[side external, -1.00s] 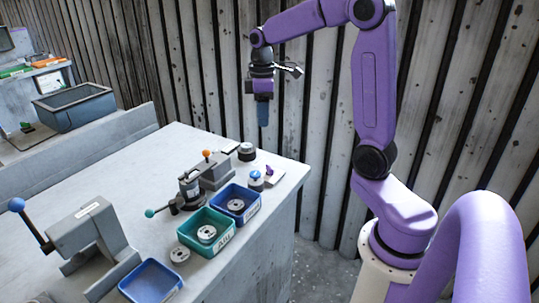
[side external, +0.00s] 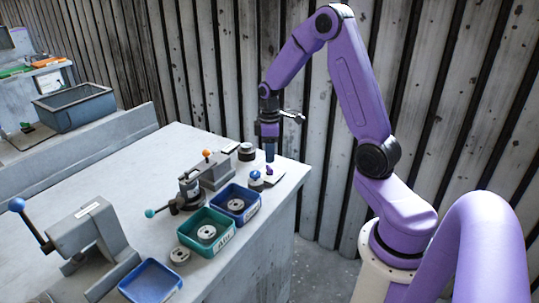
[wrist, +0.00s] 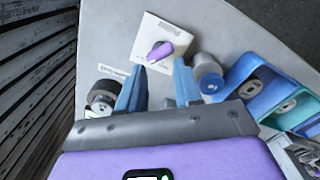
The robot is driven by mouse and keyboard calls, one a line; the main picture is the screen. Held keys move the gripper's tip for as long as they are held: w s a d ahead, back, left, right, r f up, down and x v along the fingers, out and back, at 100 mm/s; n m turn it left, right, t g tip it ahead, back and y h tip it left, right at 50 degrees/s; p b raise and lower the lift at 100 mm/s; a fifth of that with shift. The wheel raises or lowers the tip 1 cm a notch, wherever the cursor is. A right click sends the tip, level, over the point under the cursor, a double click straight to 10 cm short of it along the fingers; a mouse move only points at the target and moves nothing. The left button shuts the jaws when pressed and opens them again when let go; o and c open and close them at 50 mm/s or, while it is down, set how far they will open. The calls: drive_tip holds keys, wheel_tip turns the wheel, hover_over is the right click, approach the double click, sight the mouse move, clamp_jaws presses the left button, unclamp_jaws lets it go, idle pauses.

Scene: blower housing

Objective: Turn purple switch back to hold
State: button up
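The purple switch (wrist: 160,51) is a small pointed knob on a pale square plate (wrist: 150,30) with printed marks too small to read. In the wrist view its narrow end points to the lower left. It also shows in the side view (side external: 268,170) near the table's corner. My gripper (wrist: 158,84) has two blue fingers spread apart with nothing between them. In the wrist view the switch appears just beyond the gap between the fingertips. In the side view my gripper (side external: 269,157) points down above the switch, seemingly a little apart from it.
A blue-topped round button (wrist: 209,77) stands close beside the switch plate. A dark round knob (side external: 246,152) sits on the other side. Blue (side external: 238,202) and green bins (side external: 205,232) and a clamp fixture (side external: 205,172) are nearby. The table's edge is close.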

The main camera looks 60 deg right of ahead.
sight(269, 166)
drive_tip(key=shift+s+f, duration=0.1)
drive_tip(key=shift+f, duration=1.65)
drive_tip(key=shift+f+m, duration=0.3)
drive_tip(key=m, duration=0.3)
drive_tip(key=shift+s+a, duration=0.1)
drive_tip(key=m, duration=0.4)
drive_tip(key=shift+a+m, duration=0.1)
drive_tip(key=shift+m, duration=0.2)
drive_tip(key=m, duration=0.3)
drive_tip(key=shift+m, duration=1.3)
drive_tip(key=shift+d+f, duration=0.2)
drive_tip(key=shift+f, duration=0.4)
drive_tip(key=shift+w, duration=0.2)
